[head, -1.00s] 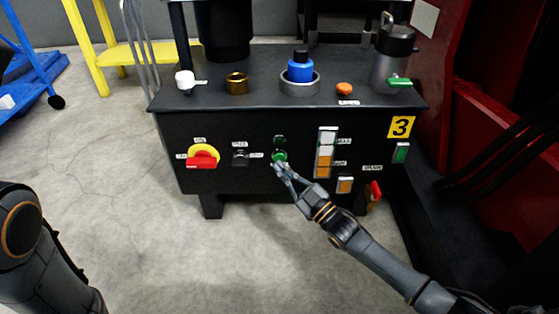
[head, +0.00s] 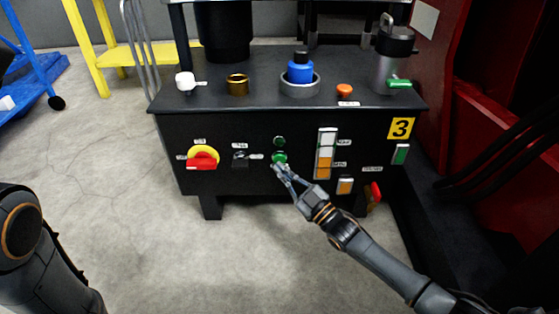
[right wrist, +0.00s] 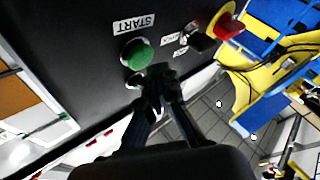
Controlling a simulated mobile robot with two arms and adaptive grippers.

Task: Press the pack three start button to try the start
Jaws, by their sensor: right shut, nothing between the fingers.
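The black power pack cabinet (head: 230,190) bears a yellow plate with a 3 (head: 401,128). Its green start button (head: 280,158) is on the front face, below a dark green lamp (head: 279,141). In the right wrist view the green button (right wrist: 137,54) stands out beside a START label (right wrist: 134,23). My right gripper (head: 279,170) is shut and empty, its fingertips just below the button in the head view. In the right wrist view the fingertips (right wrist: 160,78) are close beside the button; a small gap seems to show. My left gripper is out of view.
A red rotary switch on yellow (head: 203,158) and a small black switch (head: 240,159) are left of the button. A red-handled valve (head: 375,192) is low at right.

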